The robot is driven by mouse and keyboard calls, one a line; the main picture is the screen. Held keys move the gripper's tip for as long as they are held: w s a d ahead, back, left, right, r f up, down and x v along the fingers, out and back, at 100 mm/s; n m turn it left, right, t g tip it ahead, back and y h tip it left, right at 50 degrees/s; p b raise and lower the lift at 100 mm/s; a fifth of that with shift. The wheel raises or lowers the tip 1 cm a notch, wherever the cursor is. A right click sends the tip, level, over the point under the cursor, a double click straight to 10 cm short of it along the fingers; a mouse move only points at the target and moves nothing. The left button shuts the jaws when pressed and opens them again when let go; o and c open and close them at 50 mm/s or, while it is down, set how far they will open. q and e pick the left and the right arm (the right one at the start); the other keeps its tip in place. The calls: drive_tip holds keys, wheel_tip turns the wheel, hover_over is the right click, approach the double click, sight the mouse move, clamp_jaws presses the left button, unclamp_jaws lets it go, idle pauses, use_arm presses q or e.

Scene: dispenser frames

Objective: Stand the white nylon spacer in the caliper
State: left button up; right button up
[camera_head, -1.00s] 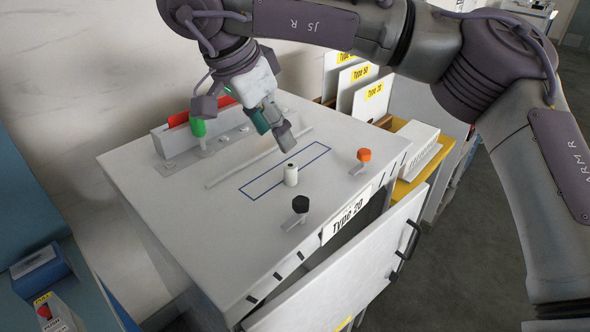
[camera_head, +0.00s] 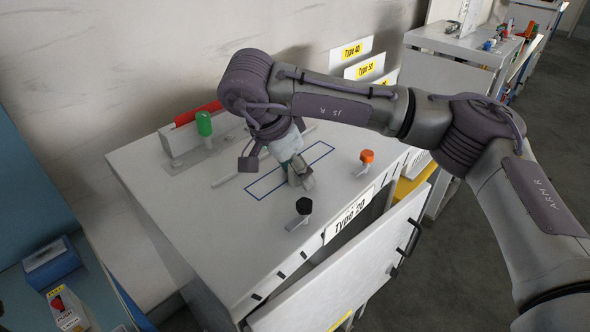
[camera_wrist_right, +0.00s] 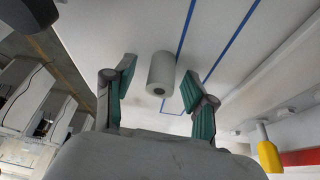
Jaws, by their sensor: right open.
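The white spacer (camera_wrist_right: 161,70) is a short cylinder with a hole in its end face, seen in the right wrist view. It lies between the two spread teal-padded fingers of my right gripper (camera_wrist_right: 160,82), with a gap visible on each side. In the head view my right gripper (camera_head: 299,178) points down at the blue-outlined strip on the white cabinet top (camera_head: 230,245), and its fingers largely hide the spacer there. I cannot make out a caliper in either view. My left gripper is not in view.
A black knob (camera_head: 303,206) and an orange knob (camera_head: 366,156) stand near the top's front edge. A green knob (camera_head: 204,123) and a red part (camera_head: 197,113) are at the back. A thin rail (camera_head: 235,172) runs behind the strip. The cabinet's front panel (camera_head: 345,290) hangs open.

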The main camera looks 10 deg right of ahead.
clamp_jaws()
drive_tip(key=shift+r, duration=0.15)
